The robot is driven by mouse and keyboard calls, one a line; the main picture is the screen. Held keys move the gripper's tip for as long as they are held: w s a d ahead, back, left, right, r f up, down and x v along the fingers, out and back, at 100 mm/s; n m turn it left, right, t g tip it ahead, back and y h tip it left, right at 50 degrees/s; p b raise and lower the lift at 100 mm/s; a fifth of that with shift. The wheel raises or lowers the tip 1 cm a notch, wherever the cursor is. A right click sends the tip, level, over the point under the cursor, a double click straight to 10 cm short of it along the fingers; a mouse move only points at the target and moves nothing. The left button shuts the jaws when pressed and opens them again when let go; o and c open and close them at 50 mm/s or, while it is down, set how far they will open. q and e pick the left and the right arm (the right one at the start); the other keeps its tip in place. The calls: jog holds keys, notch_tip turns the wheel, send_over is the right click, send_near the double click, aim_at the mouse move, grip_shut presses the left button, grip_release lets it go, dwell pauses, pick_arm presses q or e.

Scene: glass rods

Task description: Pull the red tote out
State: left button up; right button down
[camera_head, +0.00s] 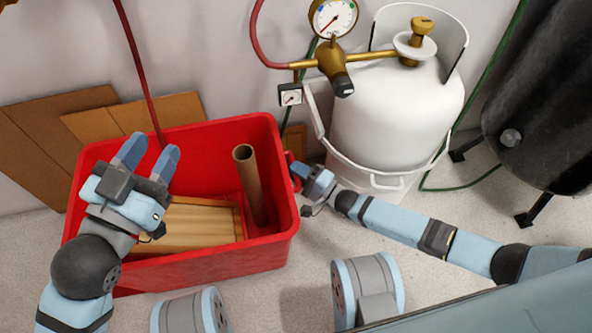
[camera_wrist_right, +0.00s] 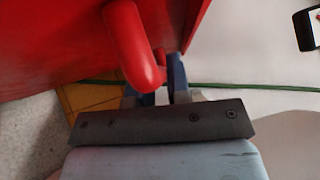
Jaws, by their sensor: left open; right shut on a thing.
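The red tote (camera_head: 262,140) stands on the floor at the left centre of the head view, with a cardboard tube (camera_head: 249,185) and wooden boards (camera_head: 190,228) inside. My right gripper (camera_head: 299,172) is at the tote's right side, shut on its handle. In the right wrist view the red handle (camera_wrist_right: 137,55) curves out from the tote wall (camera_wrist_right: 50,45), and the fingers (camera_wrist_right: 162,92) close near its end; the exact contact is partly hidden. My left gripper (camera_head: 150,157) is open and empty above the tote's left part.
A white gas cylinder (camera_head: 400,115) with a brass valve and a gauge (camera_head: 333,17) stands just right of the tote. A red hose (camera_head: 138,65) hangs down behind the tote. Brown panels (camera_head: 45,140) lean on the wall. A dark tank (camera_head: 545,110) stands far right.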

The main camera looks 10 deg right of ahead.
pick_arm(q)
jog(key=shift+f, duration=0.25)
pick_arm(e)
jog(key=d, duration=0.3)
jog(key=shift+d, duration=0.4)
jog(key=c, duration=1.1)
grip_release()
jog(key=shift+d, duration=0.1)
pick_arm(q)
jog(key=shift+s, duration=0.1)
jog(key=shift+r, duration=0.1)
pick_arm(e)
jog(key=shift+s, duration=0.1)
pick_arm(q)
jog(key=n+p, duration=0.1)
jog(key=g+p, duration=0.1)
jog(key=shift+s+d+n+p, duration=0.35)
jog(key=shift+s+n, duration=0.05)
pick_arm(e)
jog(key=v, duration=1.3)
jog(key=shift+s+d, duration=0.2)
jog(key=shift+s, duration=0.05)
